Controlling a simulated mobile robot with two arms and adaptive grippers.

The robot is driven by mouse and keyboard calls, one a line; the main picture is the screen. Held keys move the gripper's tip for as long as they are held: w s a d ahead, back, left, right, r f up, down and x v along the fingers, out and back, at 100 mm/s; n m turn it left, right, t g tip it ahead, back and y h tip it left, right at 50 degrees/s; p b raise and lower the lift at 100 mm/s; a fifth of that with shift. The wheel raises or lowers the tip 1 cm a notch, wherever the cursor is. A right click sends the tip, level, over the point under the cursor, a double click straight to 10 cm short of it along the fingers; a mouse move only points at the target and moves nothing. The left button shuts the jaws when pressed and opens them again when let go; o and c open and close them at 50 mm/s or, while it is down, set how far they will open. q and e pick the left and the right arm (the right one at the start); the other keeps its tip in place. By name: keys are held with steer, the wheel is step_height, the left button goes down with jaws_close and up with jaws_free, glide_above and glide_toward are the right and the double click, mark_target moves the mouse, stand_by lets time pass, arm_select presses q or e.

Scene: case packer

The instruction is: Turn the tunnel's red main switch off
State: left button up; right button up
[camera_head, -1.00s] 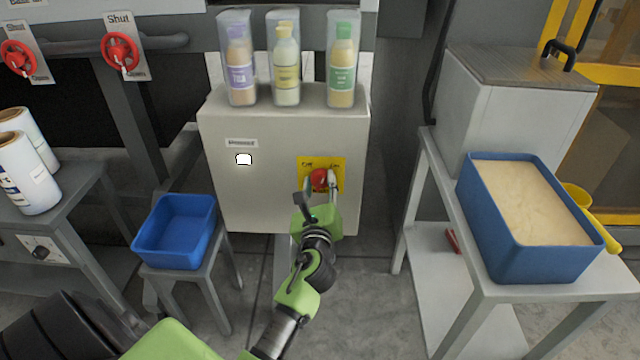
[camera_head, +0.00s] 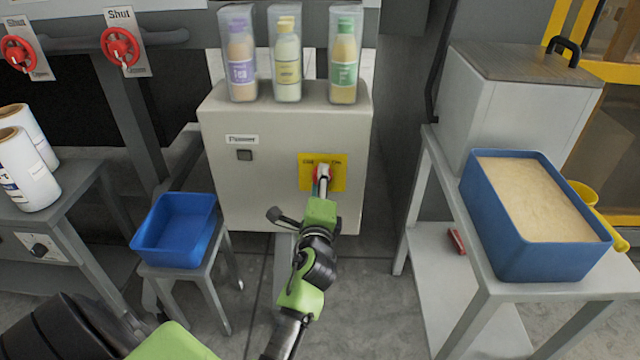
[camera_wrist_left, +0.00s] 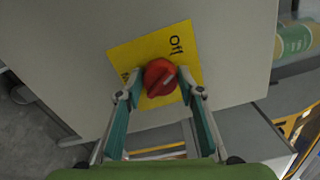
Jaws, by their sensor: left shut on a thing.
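The red main switch (camera_wrist_left: 160,77) is a round knob on a yellow plate (camera_wrist_left: 185,43) marked "Off" on one side. The plate sits on the front of a beige cabinet (camera_head: 270,195). My left gripper (camera_wrist_left: 160,82) has its two fingers on opposite sides of the knob, shut on it. In the head view the left gripper (camera_head: 322,178) covers most of the knob, and only a little red shows. I cannot tell for sure which label the knob's mark points to. My right gripper is not in view.
Several wrapped bottles (camera_head: 287,60) stand on the cabinet. An empty blue bin (camera_head: 180,258) on a stool is left of my arm. A filled blue tub (camera_head: 540,265) is on the right-hand table. Red valve wheels (camera_head: 120,46) are at upper left.

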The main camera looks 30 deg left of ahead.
arm_select(q)
steer(key=shift+f+n, duration=0.1)
steer(key=shift+n, duration=0.7)
steer(key=o, duration=1.1)
steer(key=shift+c, duration=0.2)
